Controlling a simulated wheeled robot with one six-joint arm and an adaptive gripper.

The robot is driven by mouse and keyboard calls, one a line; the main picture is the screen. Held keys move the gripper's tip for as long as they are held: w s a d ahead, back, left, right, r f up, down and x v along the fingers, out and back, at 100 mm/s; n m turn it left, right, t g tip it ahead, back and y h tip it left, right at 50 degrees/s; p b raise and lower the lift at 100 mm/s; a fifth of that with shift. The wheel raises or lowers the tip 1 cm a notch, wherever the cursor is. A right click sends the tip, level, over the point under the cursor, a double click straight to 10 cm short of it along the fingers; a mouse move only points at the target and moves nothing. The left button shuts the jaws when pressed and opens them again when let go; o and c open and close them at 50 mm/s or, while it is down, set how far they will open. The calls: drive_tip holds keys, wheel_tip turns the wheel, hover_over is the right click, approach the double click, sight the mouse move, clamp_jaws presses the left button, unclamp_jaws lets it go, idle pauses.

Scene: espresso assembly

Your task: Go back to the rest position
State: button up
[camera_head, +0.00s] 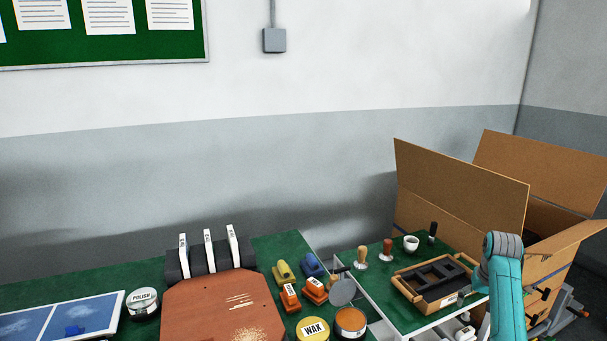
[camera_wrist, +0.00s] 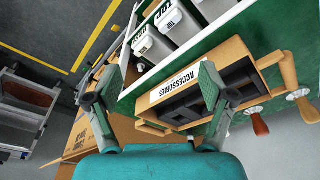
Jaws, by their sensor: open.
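My gripper (camera_wrist: 155,92) is open in the wrist view, its two fingers spread apart with nothing held between them. Beyond the fingers is a wooden tray labelled ACCESSORIES (camera_wrist: 241,48) with a black insert (camera_wrist: 185,105); the right finger covers part of it. In the head view, the same tray (camera_head: 405,290) lies on the green bench at the right.
Two tampers (camera_head: 361,257) (camera_head: 386,250), a white cup (camera_head: 411,243) and a black-handled item (camera_head: 433,232) stand behind the tray. A large open cardboard box (camera_head: 460,190) is close behind my arm. White bins (camera_wrist: 150,45) sit by the bench edge. Tins and a brown board (camera_head: 215,305) lie left.

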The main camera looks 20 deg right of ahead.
drive_tip(key=a+f+n+t, duration=0.1)
drive_tip(key=a+f, duration=0.8)
drive_tip(key=f, duration=0.3)
drive_tip(key=s+a+f+n+t, duration=0.1)
drive_tip(key=s+a+f+t, duration=0.1)
drive_tip(key=s+a+f, duration=0.4)
drive_tip(key=s+a+f+n+t+h, duration=0.1)
drive_tip(key=s+a+f, duration=0.3)
drive_tip(key=a, duration=0.5)
drive_tip(key=s+a+f+n+t, duration=0.1)
drive_tip(key=s+a+f+t, duration=0.1)
drive_tip(key=s+a+f, duration=0.4)
drive_tip(key=s+a+r+n+t, duration=0.1)
drive_tip(key=s+a+r+t, duration=0.15)
drive_tip(key=s+a, duration=0.4)
drive_tip(key=s+a+r+t, duration=0.1)
drive_tip(key=s+a+r, duration=0.3)
drive_tip(key=s+a, duration=0.3)
drive_tip(key=s+a+r+n+t+y, duration=0.1)
drive_tip(key=s+a+r, duration=0.1)
drive_tip(key=s+r, duration=0.6)
drive_tip(key=s+a+r+n+t+y, duration=0.1)
drive_tip(key=s+a+r+t, duration=0.1)
drive_tip(key=s+r, duration=0.6)
wheel_tip(320, 180, up, 4)
drive_tip(key=shift+r+n, duration=0.25)
drive_tip(key=shift+n, duration=0.05)
drive_tip(key=shift+t, duration=0.25)
